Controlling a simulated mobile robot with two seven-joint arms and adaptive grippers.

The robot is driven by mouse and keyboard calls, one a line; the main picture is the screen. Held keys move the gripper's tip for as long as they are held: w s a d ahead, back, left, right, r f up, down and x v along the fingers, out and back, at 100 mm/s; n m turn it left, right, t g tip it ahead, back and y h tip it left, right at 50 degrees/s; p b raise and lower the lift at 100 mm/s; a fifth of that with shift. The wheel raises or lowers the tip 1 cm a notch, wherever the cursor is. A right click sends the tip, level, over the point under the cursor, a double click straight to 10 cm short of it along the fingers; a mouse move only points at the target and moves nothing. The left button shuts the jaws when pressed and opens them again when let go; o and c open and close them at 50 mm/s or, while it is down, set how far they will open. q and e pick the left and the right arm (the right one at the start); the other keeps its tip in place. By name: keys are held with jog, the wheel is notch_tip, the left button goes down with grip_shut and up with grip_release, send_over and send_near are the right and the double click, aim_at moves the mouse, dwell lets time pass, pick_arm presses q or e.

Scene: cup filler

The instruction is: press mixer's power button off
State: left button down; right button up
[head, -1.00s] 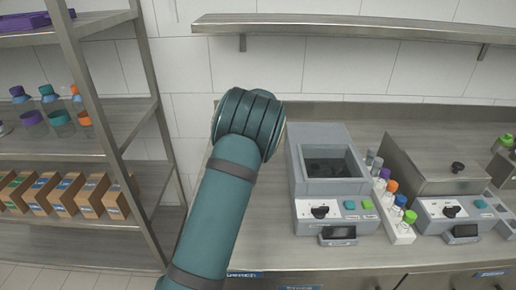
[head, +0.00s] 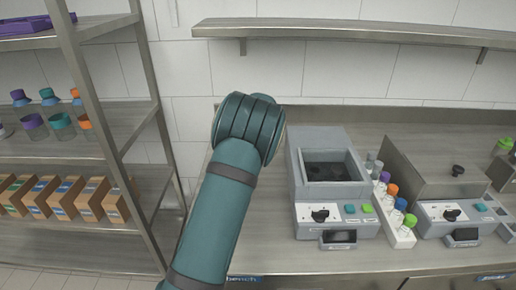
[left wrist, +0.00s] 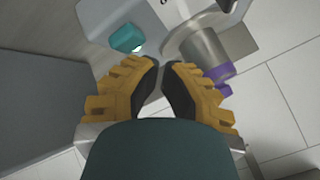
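Two bench machines stand in the head view, and I cannot tell for certain which is the mixer. The left machine (head: 298,190) has an open square well, a black knob (head: 320,216), a teal button (head: 350,209), a green button (head: 367,208) and a small display (head: 339,237). The right machine (head: 432,190) has a lidded metal top, a black knob (head: 451,215) and a teal button (head: 480,207). My left gripper (left wrist: 162,66) shows in the left wrist view, empty, with a narrow gap between its fingers. My right gripper is out of view.
My teal arm rises left of the machines in the head view. A shelf unit (head: 130,115) with bottles and boxes stands at left, and a wall shelf (head: 350,30) hangs above. Bench between arm and left machine is clear.

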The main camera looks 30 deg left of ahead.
pick_arm(q)
jog(key=shift+f, duration=0.1)
dwell(0.3)
jog(key=shift+f+b, duration=0.35)
jog(key=shift+b, duration=0.05)
jog(key=shift+f, duration=0.2)
dwell(0.5)
jog(key=shift+r+p, duration=0.35)
jog(key=shift+r, duration=0.3)
jog(key=shift+r+p, duration=1.75)
jog(key=shift+r, duration=1.3)
